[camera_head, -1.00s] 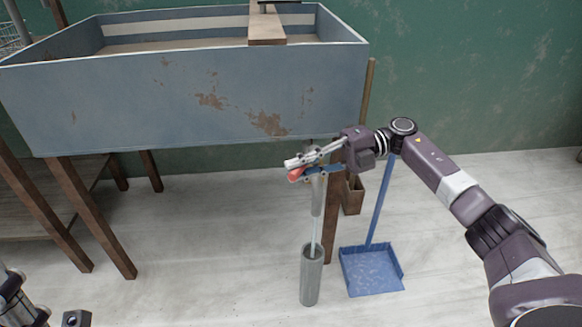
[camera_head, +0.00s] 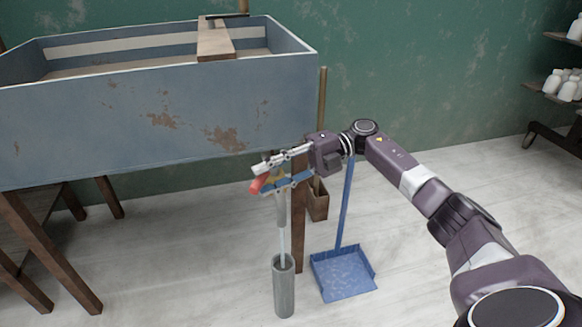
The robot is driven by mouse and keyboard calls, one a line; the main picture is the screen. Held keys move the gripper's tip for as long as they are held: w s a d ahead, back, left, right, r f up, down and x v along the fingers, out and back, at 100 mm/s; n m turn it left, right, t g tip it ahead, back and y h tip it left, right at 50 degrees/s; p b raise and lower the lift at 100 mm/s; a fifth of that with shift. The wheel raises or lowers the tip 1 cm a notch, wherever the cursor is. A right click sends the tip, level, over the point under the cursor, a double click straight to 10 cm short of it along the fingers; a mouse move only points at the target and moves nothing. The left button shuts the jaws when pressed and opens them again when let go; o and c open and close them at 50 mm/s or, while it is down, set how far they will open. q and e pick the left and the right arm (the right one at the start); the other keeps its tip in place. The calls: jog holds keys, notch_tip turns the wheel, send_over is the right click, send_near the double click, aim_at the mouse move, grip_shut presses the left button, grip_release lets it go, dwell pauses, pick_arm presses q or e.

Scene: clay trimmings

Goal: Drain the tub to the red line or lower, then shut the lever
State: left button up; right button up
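The blue-grey, rust-stained tub (camera_head: 75,120) stands on wooden legs at the left. Its inside shows a pale band along the back wall; I cannot make out a red line or the water level. The lever's red grip (camera_head: 258,184) is below the tub's near right corner. Under it, a grey pipe (camera_head: 281,211) lets a pale stream fall into a tall grey cylinder (camera_head: 284,292) on the floor. My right gripper (camera_head: 262,176) is at the lever, its fingers beside the red grip; whether they clamp it is unclear. My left gripper is out of view.
A wooden board (camera_head: 215,42) lies across the tub with a dark tool on it. Shelves with white bottles (camera_head: 567,90) are far right. Floor between is clear.

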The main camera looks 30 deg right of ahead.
jog(key=s+d+r, duration=0.1)
jog(key=d, duration=0.8)
jog(key=shift+d+r, duration=0.15)
jog(key=shift+d, duration=0.2)
